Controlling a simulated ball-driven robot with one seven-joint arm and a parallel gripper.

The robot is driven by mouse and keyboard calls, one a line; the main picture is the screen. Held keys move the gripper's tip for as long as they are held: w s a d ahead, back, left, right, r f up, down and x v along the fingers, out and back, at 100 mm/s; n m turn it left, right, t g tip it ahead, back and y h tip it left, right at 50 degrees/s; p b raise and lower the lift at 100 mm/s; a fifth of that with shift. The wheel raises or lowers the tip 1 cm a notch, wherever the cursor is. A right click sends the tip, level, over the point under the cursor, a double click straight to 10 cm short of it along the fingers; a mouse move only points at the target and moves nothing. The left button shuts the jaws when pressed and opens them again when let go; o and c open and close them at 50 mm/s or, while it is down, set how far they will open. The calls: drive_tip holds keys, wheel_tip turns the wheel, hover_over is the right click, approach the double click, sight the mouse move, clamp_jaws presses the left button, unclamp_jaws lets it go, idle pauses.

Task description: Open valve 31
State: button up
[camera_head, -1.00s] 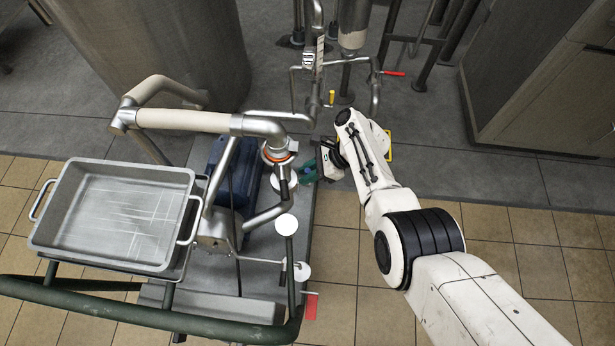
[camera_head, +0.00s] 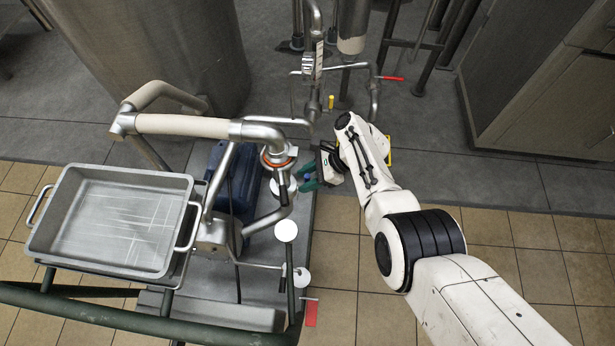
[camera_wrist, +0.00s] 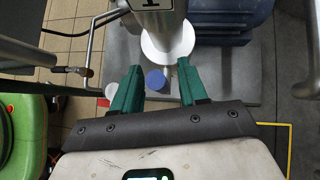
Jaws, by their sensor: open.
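My gripper (camera_head: 302,178) is open at the right edge of the pump cart, its green fingers pointing left. In the wrist view its fingers (camera_wrist: 160,66) stand apart. A round blue cap (camera_wrist: 156,80) shows between them, and no contact is visible. Beyond it are a white disc (camera_wrist: 167,42) and a metal pipe end. A plate with a partly cut-off black mark (camera_wrist: 152,4) is at the top edge; I cannot read 31 on any valve. In the head view, a red-handled valve (camera_head: 392,78) and a yellow handle (camera_head: 331,102) are on the pipes behind my gripper.
A bent pipe with an orange ring (camera_head: 279,161) stands left of my gripper. A steel tray (camera_head: 112,222) is at the left, with a dark green rail (camera_head: 150,320) in front. Tiled floor at the lower right is clear apart from my arm.

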drive_tip(key=p+v, duration=0.4)
drive_tip(key=v, duration=0.6)
drive_tip(key=shift+d+r+p, duration=0.2)
drive_tip(key=shift+d+p, duration=0.15)
drive_tip(key=shift+p, duration=0.05)
drive_tip(key=s+d+f+n+t+h, duration=0.1)
drive_tip(key=s+d+f+n+h, duration=0.1)
drive_tip(key=s+d+n, duration=0.35)
drive_tip(key=s+d+f+n+h, duration=0.1)
drive_tip(key=s+d+n+h, duration=0.2)
drive_tip(key=s+d, duration=0.6)
drive_tip(key=s+d+r+n+h, duration=0.2)
drive_tip(key=s+r, duration=0.4)
drive_tip(key=s, duration=0.3)
drive_tip(key=s+d+r+n+t+h+p, duration=0.1)
drive_tip(key=s+d+r+n, duration=0.4)
drive_tip(key=s, duration=0.5)
drive_tip(key=shift+d+r+t+h, duration=0.3)
drive_tip(key=shift+d+r+h, duration=0.2)
drive_tip(key=shift+d, duration=0.1)
